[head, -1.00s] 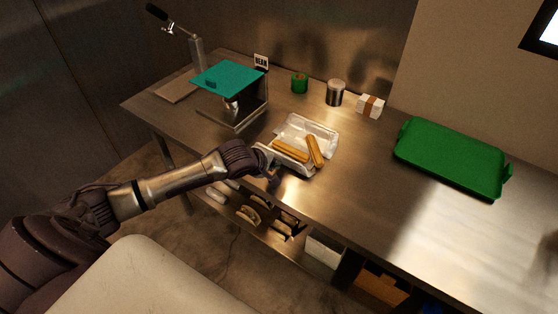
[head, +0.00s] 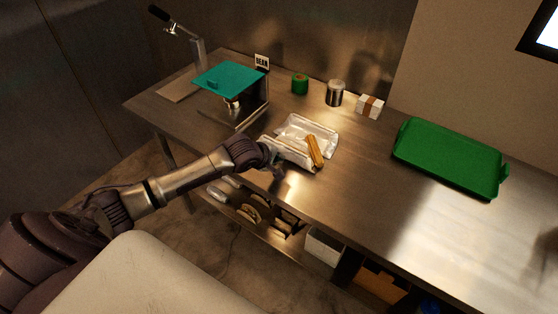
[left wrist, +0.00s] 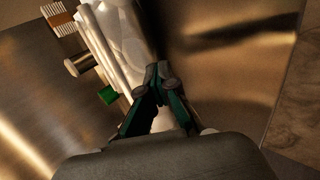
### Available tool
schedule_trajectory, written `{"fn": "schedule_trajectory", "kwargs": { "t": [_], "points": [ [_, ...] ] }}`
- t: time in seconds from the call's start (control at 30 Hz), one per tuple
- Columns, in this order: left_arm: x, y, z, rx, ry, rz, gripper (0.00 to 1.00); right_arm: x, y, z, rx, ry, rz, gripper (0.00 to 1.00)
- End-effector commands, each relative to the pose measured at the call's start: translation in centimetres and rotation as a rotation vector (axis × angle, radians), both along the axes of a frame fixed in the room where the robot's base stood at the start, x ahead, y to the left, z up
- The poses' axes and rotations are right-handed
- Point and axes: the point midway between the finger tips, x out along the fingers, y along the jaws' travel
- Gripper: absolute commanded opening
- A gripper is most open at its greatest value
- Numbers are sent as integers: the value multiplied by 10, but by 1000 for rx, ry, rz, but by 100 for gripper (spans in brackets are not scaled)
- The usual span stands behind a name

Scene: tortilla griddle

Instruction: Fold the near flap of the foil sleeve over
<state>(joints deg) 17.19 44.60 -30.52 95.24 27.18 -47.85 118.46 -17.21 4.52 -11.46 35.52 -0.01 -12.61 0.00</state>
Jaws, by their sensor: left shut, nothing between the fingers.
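The foil sleeve (head: 322,128) lies open near the front edge of the steel counter, left of its middle. Its near flap (head: 288,152) stands raised and leans inward over the contents. A golden-brown roll (head: 314,153) shows at the sleeve's right side; a second roll seen earlier is now hidden behind the flap. My left gripper (head: 277,166) is at the outer, near side of the flap, shut with nothing in it. In the left wrist view its fingertips (left wrist: 158,72) are together beside the crumpled foil (left wrist: 128,35); contact is unclear. My right gripper is out of view.
A press with a teal top (head: 230,76) stands behind left. A green can (head: 299,84), a metal canister (head: 335,93) and a banded white box (head: 370,106) stand along the back. A green tray (head: 450,157) lies right. Counter between sleeve and tray is clear.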

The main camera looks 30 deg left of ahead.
Motion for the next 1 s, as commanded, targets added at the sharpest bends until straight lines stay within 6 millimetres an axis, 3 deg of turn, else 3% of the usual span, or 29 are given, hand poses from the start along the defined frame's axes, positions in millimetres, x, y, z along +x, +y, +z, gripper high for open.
{"fn": "schedule_trajectory", "kwargs": {
  "t": [1.0],
  "points": [
    [11,-4,-11,-3,24,1,0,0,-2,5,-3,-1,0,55]
  ]
}}
